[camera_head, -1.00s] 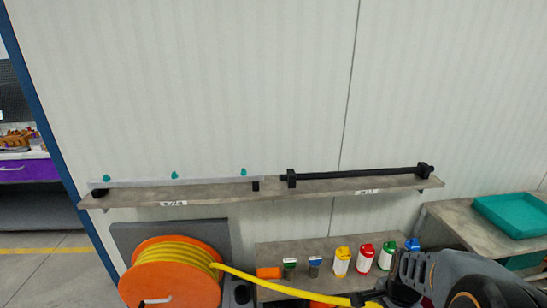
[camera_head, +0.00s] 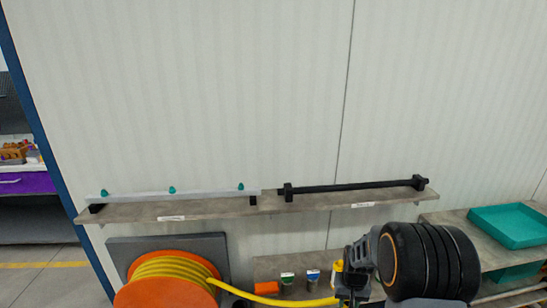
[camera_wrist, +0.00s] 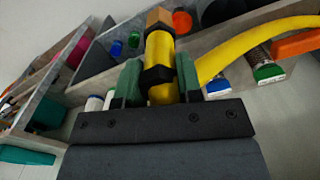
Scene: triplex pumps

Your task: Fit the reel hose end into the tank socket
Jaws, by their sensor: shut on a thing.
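The yellow hose (camera_head: 290,300) runs from the orange reel (camera_head: 172,290) at the lower left to my gripper (camera_head: 352,292) at the lower right. In the wrist view my gripper (camera_wrist: 157,85) has its green fingers shut on the hose end (camera_wrist: 158,50), on a black collar with a yellow body and a brass-coloured hex tip that points away from the gripper. The hose (camera_wrist: 240,50) loops off to the right. My arm hides part of the gripper in the head view. I cannot make out the tank socket in either view.
A wall shelf (camera_head: 235,209) carries a black bar (camera_head: 350,187) and a rail with teal knobs (camera_head: 172,190). Below, a lower shelf (camera_head: 290,265) holds several small bottles (camera_head: 313,276). A teal tray (camera_head: 510,235) stands on a table at right.

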